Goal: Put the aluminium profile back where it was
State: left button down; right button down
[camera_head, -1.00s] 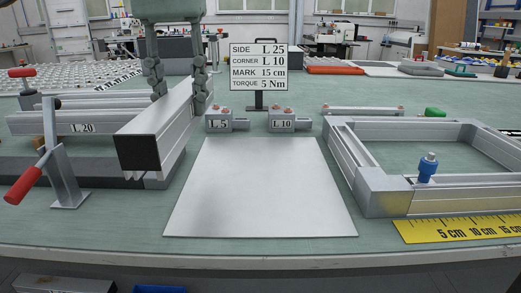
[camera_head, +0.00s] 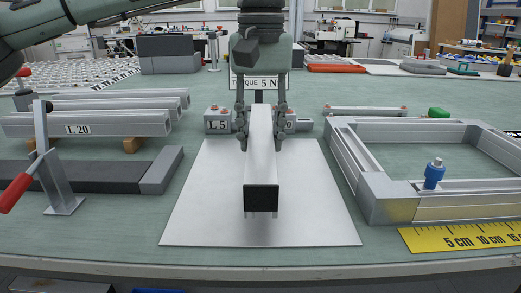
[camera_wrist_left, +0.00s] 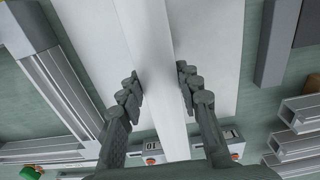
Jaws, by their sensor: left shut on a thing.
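The aluminium profile (camera_head: 260,150) is a long silver bar with a dark end face turned to me. It points lengthwise over the white plate (camera_head: 200,200), with a shadow under its near end; it looks slightly above the plate. My left gripper (camera_head: 262,135) is shut on it from above, around its far half. In the left wrist view the profile (camera_wrist_left: 150,40) runs between the two fingers (camera_wrist_left: 160,88). Several similar profiles (camera_head: 95,122) lie at the left, the front one labelled L 20 and resting on wooden blocks. My right gripper is not in view.
Blocks labelled L 5 (camera_head: 218,121) and L 10 (camera_head: 297,123) stand behind the plate, the latter partly hidden.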

pick_arm(q)
jog(key=shift+f, duration=1.65)
jog(key=shift+f, duration=0.2)
jog(key=c, duration=1.1)
grip_release()
jog(key=shift+o, duration=0.2)
